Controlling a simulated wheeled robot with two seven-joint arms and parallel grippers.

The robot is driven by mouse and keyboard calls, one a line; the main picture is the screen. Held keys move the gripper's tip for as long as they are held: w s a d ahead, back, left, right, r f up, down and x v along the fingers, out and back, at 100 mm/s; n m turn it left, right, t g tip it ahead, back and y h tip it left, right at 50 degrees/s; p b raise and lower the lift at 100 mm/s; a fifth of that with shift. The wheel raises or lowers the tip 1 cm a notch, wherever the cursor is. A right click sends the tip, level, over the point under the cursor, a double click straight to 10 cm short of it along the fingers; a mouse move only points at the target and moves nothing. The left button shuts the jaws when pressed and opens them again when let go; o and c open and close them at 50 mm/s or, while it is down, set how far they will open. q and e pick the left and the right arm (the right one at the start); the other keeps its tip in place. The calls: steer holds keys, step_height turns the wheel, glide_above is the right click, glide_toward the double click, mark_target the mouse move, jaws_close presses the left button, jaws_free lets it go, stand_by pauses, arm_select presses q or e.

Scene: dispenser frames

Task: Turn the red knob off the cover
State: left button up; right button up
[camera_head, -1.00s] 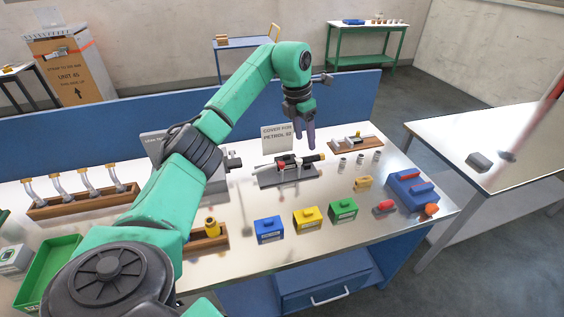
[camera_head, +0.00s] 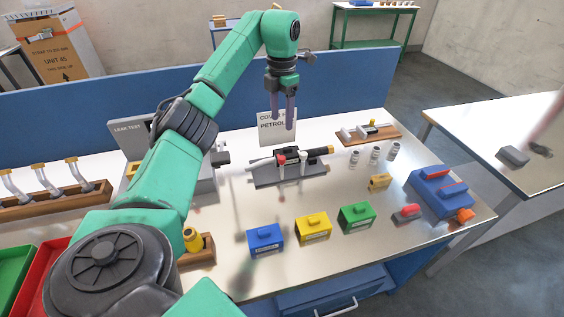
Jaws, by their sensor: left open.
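The red knob (camera_head: 281,159) sits on a black and white dispenser part (camera_head: 316,153) that lies in a grey holder (camera_head: 290,174) at the middle of the bench. I cannot make out the cover's edges at this size. A white sign (camera_head: 276,131) reading "Cover for petrol" stands just behind it. My left gripper (camera_head: 281,126) is open and empty, fingers pointing down, above and behind the holder, in front of the sign. It does not touch the knob. My right gripper is not in view.
Blue (camera_head: 265,240), yellow (camera_head: 313,229) and green (camera_head: 357,217) boxes stand along the front. A blue case (camera_head: 440,192) is at the right. Small metal cylinders (camera_head: 375,155) and a wooden tray (camera_head: 368,135) lie right of the holder. A leak test unit stands left, partly behind my arm.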

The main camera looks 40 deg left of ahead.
mark_target(282, 158)
arm_select(q)
steer(key=f, duration=0.5)
steer(key=f+p, duration=0.1)
steer(key=f, duration=0.9)
steer(key=shift+w+a+p, duration=0.25)
steer(key=shift+w+p, duration=0.05)
steer(key=shift+w, duration=0.05)
steer(key=shift+f, duration=0.2)
jaws_close()
